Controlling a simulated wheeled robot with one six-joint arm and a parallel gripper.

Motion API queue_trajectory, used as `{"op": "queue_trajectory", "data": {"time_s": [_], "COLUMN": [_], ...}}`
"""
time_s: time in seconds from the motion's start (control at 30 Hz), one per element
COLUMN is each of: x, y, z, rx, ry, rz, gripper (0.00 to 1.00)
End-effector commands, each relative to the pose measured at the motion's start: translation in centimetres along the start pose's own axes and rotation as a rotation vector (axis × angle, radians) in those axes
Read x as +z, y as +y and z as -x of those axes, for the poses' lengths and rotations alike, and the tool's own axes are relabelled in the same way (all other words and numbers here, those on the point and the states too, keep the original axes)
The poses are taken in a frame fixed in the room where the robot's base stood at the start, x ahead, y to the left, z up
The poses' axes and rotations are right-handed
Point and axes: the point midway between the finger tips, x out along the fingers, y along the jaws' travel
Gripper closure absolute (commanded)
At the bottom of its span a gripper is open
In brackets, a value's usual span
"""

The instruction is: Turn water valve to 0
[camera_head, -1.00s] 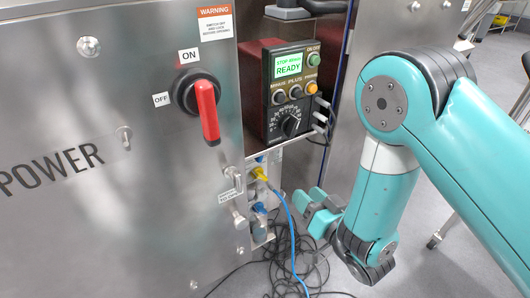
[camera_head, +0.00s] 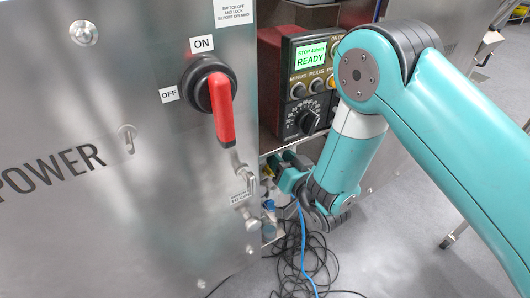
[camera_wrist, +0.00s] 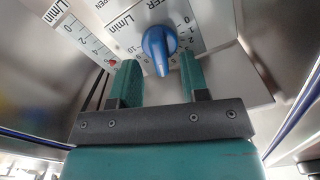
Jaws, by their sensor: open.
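The blue water valve knob (camera_wrist: 158,48) shows in the wrist view on a white dial plate with a printed number scale. "0" is at the upper right of the knob and "10" at the lower left; its narrow grip ridge runs up and down in the picture. My gripper (camera_wrist: 158,78) is open, with one teal finger on each side below the knob. The knob appears between the fingertips; I cannot tell whether they touch it. In the head view my gripper (camera_head: 283,172) is at the low panel under the control box, and it hides part of that panel.
A red power switch (camera_head: 222,105) sits on the steel cabinet to the left. The control box (camera_head: 305,85) reading READY is just above my gripper. Black and blue cables (camera_head: 300,262) hang and lie below. A second scale (camera_wrist: 80,35) is left of the knob. Floor to the right is open.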

Motion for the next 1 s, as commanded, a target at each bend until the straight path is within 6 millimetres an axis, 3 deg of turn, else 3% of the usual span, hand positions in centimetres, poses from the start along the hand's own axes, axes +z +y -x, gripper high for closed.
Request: {"op": "queue_trajectory", "data": {"time_s": [0.43,0.63,1.0], "x": [-0.24,-0.22,-0.15], "y": [0.55,0.50,0.51], "z": [-0.46,-0.47,-0.47], "rx": [0.014,0.013,0.013], "ry": [0.006,0.005,0.005], "rz": [-0.001,-0.001,0.034], "gripper": [0.58,1.00,1.00]}}
